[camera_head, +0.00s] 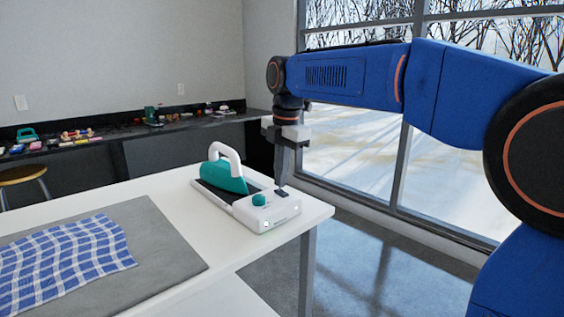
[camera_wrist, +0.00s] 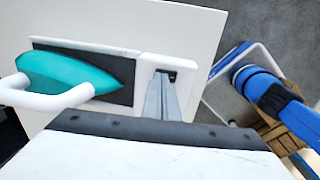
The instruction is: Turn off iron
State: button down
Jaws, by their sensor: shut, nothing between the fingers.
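The iron (camera_head: 223,172) has a teal body and a white handle. It rests on a white station (camera_head: 270,213) with a dark plate, near the right corner of the white table.
A blue checked cloth (camera_head: 62,262) lies on a grey mat (camera_head: 165,250) on the table (camera_head: 175,190). A dark counter (camera_head: 160,130) with small items runs along the back wall, with a stool (camera_head: 22,175) at left. Open floor lies right of the table, before large windows.

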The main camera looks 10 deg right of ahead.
jog(key=shift+f, duration=0.55)
jog(key=shift+w, duration=0.1)
